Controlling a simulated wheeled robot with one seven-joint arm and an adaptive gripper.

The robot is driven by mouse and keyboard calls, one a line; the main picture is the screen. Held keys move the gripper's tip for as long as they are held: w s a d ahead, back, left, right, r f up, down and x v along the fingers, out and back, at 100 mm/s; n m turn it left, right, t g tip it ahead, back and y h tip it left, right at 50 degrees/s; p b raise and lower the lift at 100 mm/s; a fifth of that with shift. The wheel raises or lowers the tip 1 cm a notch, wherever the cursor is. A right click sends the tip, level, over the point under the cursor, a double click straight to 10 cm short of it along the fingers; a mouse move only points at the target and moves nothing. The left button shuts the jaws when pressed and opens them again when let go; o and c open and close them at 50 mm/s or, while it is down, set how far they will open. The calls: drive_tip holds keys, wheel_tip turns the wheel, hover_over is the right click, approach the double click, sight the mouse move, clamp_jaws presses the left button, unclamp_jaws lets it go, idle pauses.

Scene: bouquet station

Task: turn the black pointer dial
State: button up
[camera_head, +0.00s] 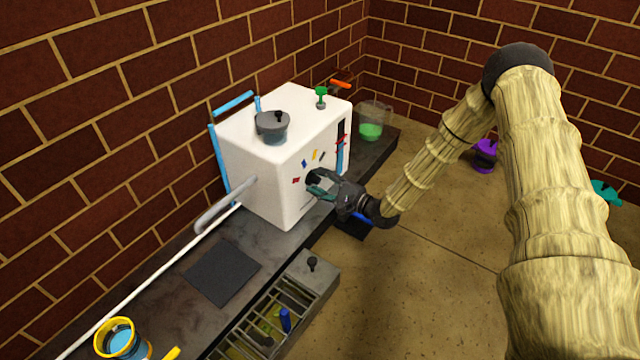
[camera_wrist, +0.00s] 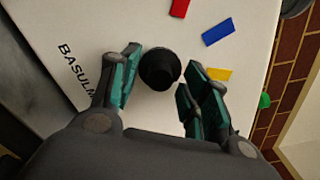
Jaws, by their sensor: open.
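The black dial (camera_wrist: 160,68) is a round knob on the front face of a white box (camera_head: 260,165). In the wrist view it sits between the two teal fingertips of my gripper (camera_wrist: 161,75). The fingers are open, one on each side, with a visible gap to the knob. In the head view my gripper (camera_head: 320,187) is at the box's front face and largely hides the dial. Red (camera_wrist: 180,8), blue (camera_wrist: 217,31) and yellow (camera_wrist: 218,74) marks lie around the dial. I cannot make out its pointer.
The box stands on a dark counter (camera_head: 165,290) against a brick wall. A grey lidded pot (camera_head: 272,127) and a green knob (camera_head: 321,93) are on its top. A jug with green liquid (camera_head: 371,122) stands behind. A slotted rack (camera_head: 275,310) lies in front. The floor at right is mostly clear.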

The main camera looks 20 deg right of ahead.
clamp_jaws()
